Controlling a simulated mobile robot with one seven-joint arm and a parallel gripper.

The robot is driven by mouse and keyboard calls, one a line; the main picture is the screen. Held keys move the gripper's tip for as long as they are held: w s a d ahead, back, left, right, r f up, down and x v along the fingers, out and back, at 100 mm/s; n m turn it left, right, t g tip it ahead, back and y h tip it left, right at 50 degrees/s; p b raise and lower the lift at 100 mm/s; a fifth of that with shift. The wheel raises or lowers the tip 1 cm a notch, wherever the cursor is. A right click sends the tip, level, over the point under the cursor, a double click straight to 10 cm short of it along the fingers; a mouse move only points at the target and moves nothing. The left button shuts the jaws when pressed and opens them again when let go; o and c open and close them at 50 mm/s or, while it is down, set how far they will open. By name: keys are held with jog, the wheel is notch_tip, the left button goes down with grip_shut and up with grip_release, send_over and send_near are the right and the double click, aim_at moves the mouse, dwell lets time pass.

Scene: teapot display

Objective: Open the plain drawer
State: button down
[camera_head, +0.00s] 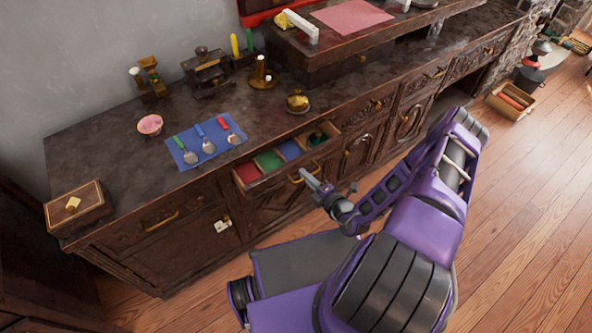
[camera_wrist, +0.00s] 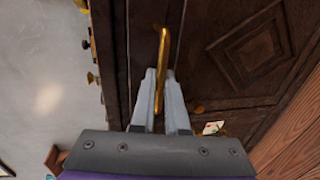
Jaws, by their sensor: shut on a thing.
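A drawer (camera_head: 240,184) in the dark wooden cabinet is pulled out, showing red, green and blue lined compartments and one at the right end holding a small dark object. Its front looks plain in the wrist view (camera_wrist: 143,30). A gold bar handle (camera_head: 303,174) is on its front; it also shows in the wrist view (camera_wrist: 162,48), running between my fingers. My gripper (camera_head: 307,178) is at this handle, and its fingers (camera_wrist: 160,75) are shut on it. The arm partly hides the cabinet below and right of the handle.
A closed drawer with a gold handle (camera_head: 161,222) is at the left, and carved-front drawers (camera_head: 372,105) run to the right. On the counter are a blue mat (camera_head: 186,157) with spoons, a pink bowl (camera_head: 150,124) and a wooden box (camera_head: 75,207). Open wooden floor (camera_head: 530,220) lies at right.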

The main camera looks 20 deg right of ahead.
jog(key=f+v, duration=0.2)
jog(key=v, duration=1.1)
jog(key=shift+s+d+f, duration=0.2)
jog(key=shift+s+f, duration=0.15)
jog(key=shift+s, duration=0.15)
jog(key=c, duration=0.9)
grip_release()
jog(key=shift+s, duration=0.1)
jog(key=v, duration=1.7)
jog(key=shift+s+d, duration=0.1)
jog(key=shift+s, duration=0.05)
